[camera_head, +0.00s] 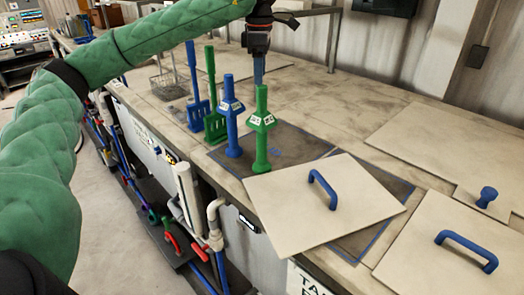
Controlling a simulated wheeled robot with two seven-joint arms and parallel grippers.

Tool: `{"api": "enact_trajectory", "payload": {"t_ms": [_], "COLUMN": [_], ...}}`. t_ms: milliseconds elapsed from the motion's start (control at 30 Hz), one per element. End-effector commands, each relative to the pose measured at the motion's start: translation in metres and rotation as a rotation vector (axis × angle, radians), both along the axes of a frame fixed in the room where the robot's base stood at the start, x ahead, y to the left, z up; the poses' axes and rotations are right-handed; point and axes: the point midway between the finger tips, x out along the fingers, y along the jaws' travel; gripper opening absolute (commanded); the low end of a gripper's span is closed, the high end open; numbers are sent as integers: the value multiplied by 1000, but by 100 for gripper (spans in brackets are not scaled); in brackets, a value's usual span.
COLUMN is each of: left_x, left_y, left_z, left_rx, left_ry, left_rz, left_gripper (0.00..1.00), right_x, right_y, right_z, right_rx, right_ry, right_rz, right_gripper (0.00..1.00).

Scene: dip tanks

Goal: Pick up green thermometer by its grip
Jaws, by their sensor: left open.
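The green thermometer (262,130) stands upright near the middle, with a faceted collar carrying white displays and a round grip on top. It stands by the edge of a tilted beige lid. A matching blue thermometer (232,118) stands upright just left of it. My left gripper (259,72) is open and points down from the end of the green-sleeved arm. Its fingers appear just above and behind the green thermometer's grip. I cannot tell the exact gap, but nothing shows held. My right gripper is out of view.
Blue (193,90) and green (211,100) slotted paddles stand left of the thermometers. A wire basket (170,82) is behind them. The beige lid (325,205) with a blue handle lies askew over a dark square; other lids lie right.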

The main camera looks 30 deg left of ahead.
Motion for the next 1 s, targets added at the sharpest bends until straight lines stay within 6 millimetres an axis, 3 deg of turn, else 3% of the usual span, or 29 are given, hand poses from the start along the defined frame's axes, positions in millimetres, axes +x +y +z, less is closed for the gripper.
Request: {"api": "enact_trajectory", "payload": {"t_ms": [600, 900, 1000], "left_x": [-3, -3, -3], "left_y": [-5, -5, -5], "left_z": [-67, -71, -71], "left_rx": [0, 0, 0], "left_ry": [1, 1, 1], "left_rz": [1, 1, 1], "left_gripper": [51, 51, 34], "right_x": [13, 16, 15], "right_y": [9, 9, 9], "right_z": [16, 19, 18], "right_rx": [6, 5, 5], "right_ry": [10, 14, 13], "right_rz": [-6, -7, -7], "right_gripper": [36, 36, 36]}}
